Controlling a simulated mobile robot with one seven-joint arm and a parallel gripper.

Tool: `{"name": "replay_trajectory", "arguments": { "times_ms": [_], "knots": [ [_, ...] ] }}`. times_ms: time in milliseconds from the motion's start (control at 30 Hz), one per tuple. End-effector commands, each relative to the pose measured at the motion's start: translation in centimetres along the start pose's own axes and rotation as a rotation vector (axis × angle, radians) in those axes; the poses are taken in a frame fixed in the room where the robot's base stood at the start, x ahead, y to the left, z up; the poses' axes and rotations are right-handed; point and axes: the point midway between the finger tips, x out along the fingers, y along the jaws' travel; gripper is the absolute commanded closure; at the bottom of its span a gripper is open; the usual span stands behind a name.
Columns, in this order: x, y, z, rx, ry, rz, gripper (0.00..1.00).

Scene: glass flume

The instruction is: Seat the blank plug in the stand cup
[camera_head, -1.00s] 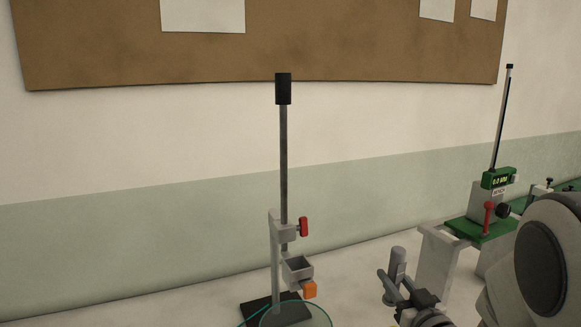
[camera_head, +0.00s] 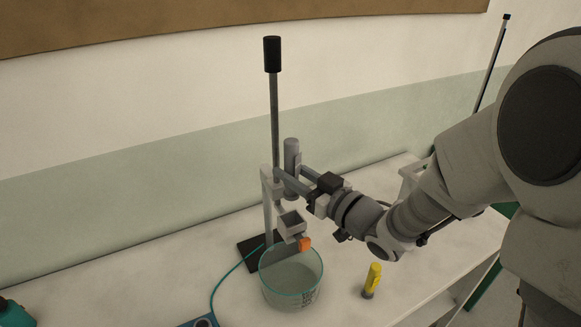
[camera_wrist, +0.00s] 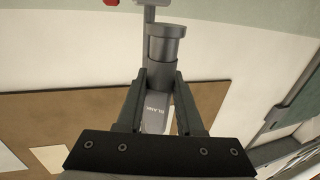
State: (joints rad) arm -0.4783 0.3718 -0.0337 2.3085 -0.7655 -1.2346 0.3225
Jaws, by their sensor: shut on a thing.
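The blank plug (camera_head: 292,154) is a grey cylinder, about upright in the head view. My gripper (camera_head: 290,173) is shut on it. In the wrist view the plug (camera_wrist: 164,48) sticks out past my gripper's fingertips (camera_wrist: 160,78), and the word BLANK shows on its side between the fingers. The stand cup (camera_head: 290,222) is a small square grey cup with an orange knob (camera_head: 305,243), on a stand with a tall black-capped rod (camera_head: 274,110). The plug is above the cup and apart from it in the head view. The exact sideways alignment is hard to tell.
A clear glass vessel (camera_head: 291,290) stands below the cup, with a teal hose (camera_head: 225,278) beside it. A yellow marker-like object (camera_head: 372,278) stands to the right on the white bench (camera_head: 345,300). The stand's clamp and rod are close beside my fingers.

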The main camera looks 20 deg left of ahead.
Motion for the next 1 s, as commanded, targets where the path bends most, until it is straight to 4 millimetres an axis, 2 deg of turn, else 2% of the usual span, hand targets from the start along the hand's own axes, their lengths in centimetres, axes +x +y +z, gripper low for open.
{"name": "replay_trajectory", "arguments": {
  "times_ms": [333,800,1000],
  "knots": [
    [-0.1,0.1,0.1,-0.003,0.002,0.003,1.0],
    [-0.1,0.1,4.6,-0.001,0.001,0.003,1.0],
    [-0.1,0.1,5.7,-0.001,0.001,0.002,1.0]
  ]
}}
